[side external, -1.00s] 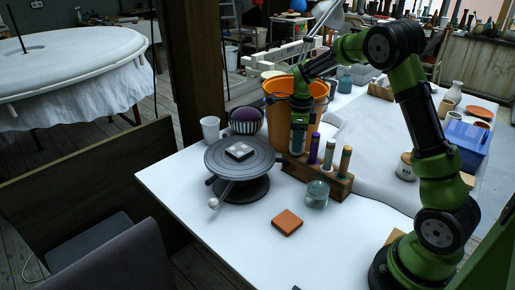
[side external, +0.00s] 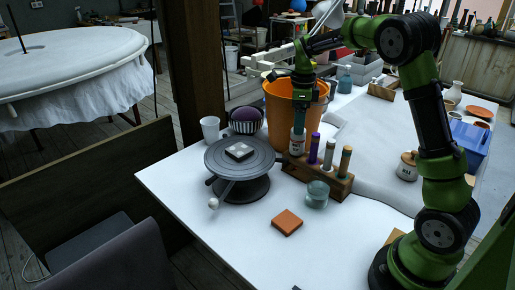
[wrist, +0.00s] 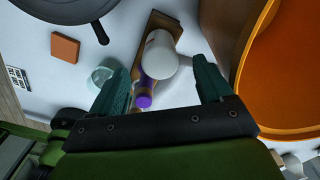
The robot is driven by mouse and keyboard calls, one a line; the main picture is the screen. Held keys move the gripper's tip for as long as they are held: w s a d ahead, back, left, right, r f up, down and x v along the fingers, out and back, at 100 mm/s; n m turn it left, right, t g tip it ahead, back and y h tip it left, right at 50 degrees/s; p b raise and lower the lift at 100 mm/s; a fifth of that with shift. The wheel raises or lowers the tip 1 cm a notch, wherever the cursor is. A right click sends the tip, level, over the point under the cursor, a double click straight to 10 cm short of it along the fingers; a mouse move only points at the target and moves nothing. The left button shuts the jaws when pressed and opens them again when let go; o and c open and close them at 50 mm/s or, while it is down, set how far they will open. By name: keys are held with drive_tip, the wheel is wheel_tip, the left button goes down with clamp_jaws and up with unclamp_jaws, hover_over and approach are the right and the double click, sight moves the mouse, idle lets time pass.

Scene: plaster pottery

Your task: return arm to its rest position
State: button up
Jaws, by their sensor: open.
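My gripper (side external: 300,119) points down above the wooden rack (side external: 325,181) in the side view. In the wrist view its two teal fingers (wrist: 161,72) are spread apart. A white bottle (side external: 297,145) stands upright at the left end of the rack, below the gripper. In the wrist view the white bottle (wrist: 160,56) shows between and beyond the fingertips, with nothing gripped. My arm is raised and bent over the right side of the table.
An orange bucket (side external: 279,101) stands close behind the gripper. Upright tubes (side external: 329,153) stand in the rack. A glass jar (side external: 317,194), an orange tile (side external: 287,222) and a grey turntable (side external: 243,158) are nearby. The table's front is fairly clear.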

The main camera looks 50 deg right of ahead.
wheel_tip(320, 180, up, 10)
drive_tip(key=f, duration=0.1)
drive_tip(key=s+a+n+t+y, duration=0.2)
drive_tip(key=s+a+n+t, duration=0.5)
drive_tip(key=s+a+n, duration=1.2)
drive_tip(key=shift+s+f+n, duration=0.15)
drive_tip(key=shift+f+n, duration=0.2)
drive_tip(key=shift+n, duration=2.75)
